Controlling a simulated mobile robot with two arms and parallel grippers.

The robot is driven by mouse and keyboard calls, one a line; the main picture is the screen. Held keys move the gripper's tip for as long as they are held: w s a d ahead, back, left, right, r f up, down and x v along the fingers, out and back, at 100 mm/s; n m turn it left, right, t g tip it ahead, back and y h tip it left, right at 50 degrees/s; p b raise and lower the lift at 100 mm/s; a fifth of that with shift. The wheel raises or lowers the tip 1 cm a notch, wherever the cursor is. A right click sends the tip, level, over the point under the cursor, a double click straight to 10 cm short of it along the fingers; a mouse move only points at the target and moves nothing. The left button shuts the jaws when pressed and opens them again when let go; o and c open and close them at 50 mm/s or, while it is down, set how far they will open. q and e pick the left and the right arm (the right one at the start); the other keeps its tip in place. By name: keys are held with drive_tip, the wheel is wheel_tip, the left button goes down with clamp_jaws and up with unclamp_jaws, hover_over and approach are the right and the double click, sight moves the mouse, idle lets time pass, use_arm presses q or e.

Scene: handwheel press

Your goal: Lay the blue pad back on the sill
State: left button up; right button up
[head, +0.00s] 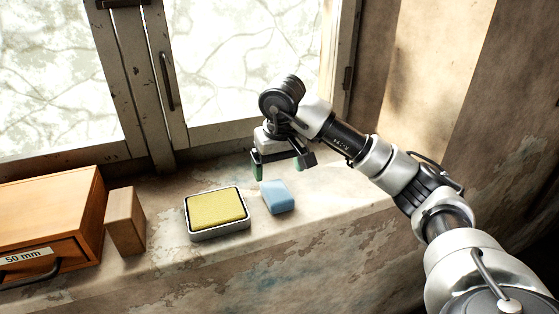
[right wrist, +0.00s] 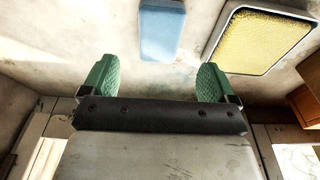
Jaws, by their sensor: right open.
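The blue pad (head: 278,197) is a small light-blue block. It rests on the worn stone sill (head: 330,205), just right of a yellow pad in a metal tray. My right gripper (head: 282,169) is open and empty, its green fingers pointing down above the sill, behind the blue pad and nearer the window. In the right wrist view the blue pad (right wrist: 161,30) lies beyond the spread green fingertips (right wrist: 158,80), apart from both of them. My left gripper is in neither view.
The metal tray (head: 219,237) with the yellow pad (head: 216,207) stands left of the blue pad. Further left are a brown block (head: 125,222) and an orange wooden drawer box (head: 45,225) labelled 50 mm. The window (head: 235,60) stands behind. The sill right of the blue pad is clear.

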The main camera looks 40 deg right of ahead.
sight(280, 196)
drive_tip(key=shift+s+r, duration=0.15)
drive_tip(key=shift+r, duration=0.95)
drive_tip(key=shift+s+r, duration=0.15)
drive_tip(key=shift+r, duration=0.9)
